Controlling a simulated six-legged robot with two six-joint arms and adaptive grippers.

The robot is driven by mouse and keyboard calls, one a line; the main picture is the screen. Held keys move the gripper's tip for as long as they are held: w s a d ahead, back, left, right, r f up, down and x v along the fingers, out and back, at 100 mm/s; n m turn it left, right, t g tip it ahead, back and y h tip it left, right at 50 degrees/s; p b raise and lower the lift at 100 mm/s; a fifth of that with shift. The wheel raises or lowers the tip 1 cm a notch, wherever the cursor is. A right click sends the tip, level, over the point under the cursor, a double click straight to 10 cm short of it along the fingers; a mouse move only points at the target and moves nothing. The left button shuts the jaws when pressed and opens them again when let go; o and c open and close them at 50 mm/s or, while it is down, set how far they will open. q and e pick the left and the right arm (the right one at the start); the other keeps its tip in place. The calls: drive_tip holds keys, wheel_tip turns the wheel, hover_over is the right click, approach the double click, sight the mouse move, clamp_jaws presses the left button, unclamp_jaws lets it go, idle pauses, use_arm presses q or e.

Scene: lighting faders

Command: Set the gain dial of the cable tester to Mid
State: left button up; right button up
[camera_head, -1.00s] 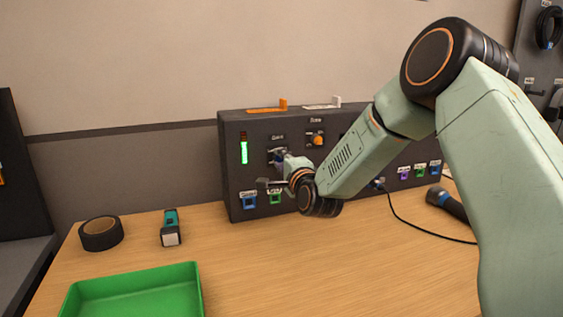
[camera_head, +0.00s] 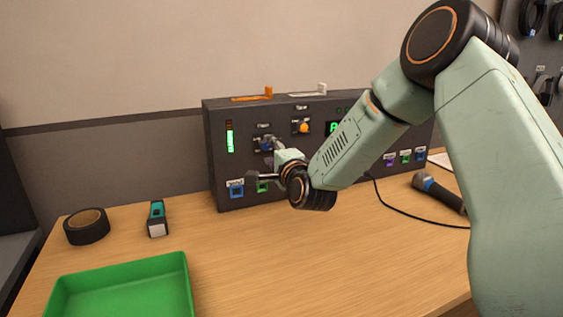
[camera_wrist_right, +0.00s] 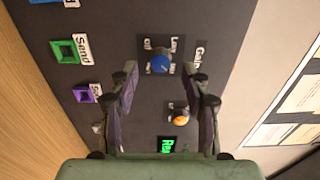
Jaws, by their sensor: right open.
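The cable tester (camera_head: 222,185) is a dark upright box at the back of the bench. Its gain dial is a blue knob (camera_wrist_right: 160,64) beside the Gain label; the knob also shows in the head view (camera_head: 266,145), partly behind my gripper. Small position labels surround it, and I cannot tell which one it points to. My right gripper (camera_wrist_right: 163,76) is open, with its fingers on either side of the knob in the wrist view and a gap on both sides. In the head view my right gripper (camera_head: 266,161) is in front of the panel. My left gripper is not in view.
An orange knob (camera_wrist_right: 181,117) is close to the right finger. Coloured buttons, including a green one (camera_wrist_right: 66,52), line the panel.

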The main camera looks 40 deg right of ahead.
drive_tip(key=v, duration=0.9)
drive_tip(key=shift+s, duration=0.3)
drive_tip(key=shift+a, duration=0.1)
